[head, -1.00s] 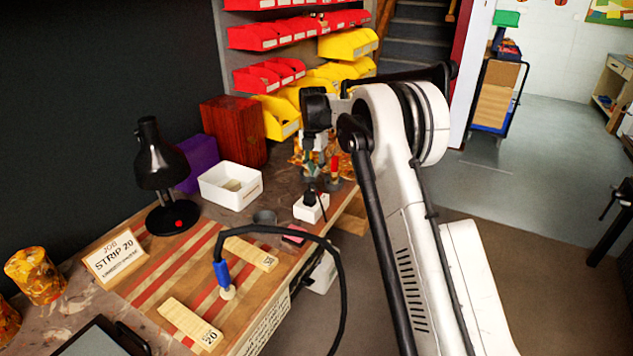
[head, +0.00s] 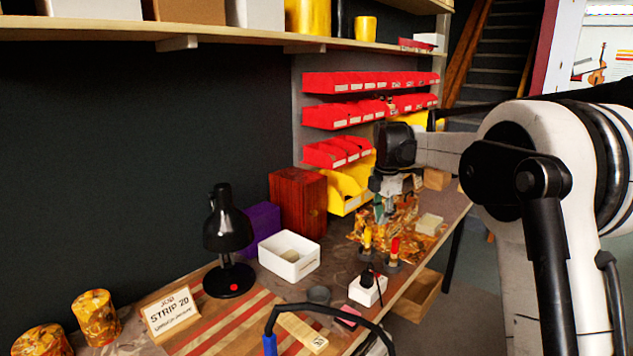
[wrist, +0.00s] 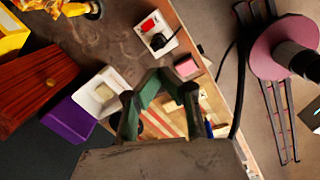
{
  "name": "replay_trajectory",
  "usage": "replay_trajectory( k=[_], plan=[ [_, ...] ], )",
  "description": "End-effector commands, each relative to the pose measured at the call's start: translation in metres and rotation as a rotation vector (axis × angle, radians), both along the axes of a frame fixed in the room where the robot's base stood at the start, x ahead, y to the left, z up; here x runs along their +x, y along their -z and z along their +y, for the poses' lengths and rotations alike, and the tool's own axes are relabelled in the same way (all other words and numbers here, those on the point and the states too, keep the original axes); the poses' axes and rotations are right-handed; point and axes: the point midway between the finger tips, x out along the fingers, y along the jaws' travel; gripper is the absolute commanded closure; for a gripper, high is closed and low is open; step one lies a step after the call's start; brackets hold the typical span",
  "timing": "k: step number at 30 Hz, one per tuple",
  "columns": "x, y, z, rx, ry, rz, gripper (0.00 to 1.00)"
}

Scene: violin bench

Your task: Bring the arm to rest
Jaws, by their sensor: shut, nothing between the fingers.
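My gripper (head: 381,213) hangs in the air over the far part of the bench in the head view, in front of the amber-patterned items. Its green fingers also show in the wrist view (wrist: 161,80), where they come together at the tips with nothing held. My white and black arm fills the right of the head view and is bent at a large joint. The workbench (head: 240,323) lies below and to the left of the arm.
A white tray (head: 289,268), a black lamp (head: 228,235), a white switch box (head: 368,289) and a red-brown box (head: 298,203) stand on the bench. Red bins (head: 337,116) line the wall. A shelf (head: 230,32) runs overhead.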

Motion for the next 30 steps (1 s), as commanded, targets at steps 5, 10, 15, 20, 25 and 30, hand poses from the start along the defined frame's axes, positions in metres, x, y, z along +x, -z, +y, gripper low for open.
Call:
replay_trajectory(
  k=[5,10,15,20,25,30],
  plan=[
    [-0.045,-0.032,-0.002,0.029,0.200,-0.054,1.00],
    [-0.088,-0.054,-0.003,0.067,0.391,-0.104,1.00],
    [-0.134,-0.070,-0.004,0.114,0.582,-0.154,1.00],
    [-0.179,-0.078,-0.005,0.167,0.759,-0.195,1.00],
    [-0.227,-0.079,-0.006,0.233,0.946,-0.237,1.00],
    [-0.275,-0.074,-0.007,0.309,1.131,-0.273,1.00]
  ],
)
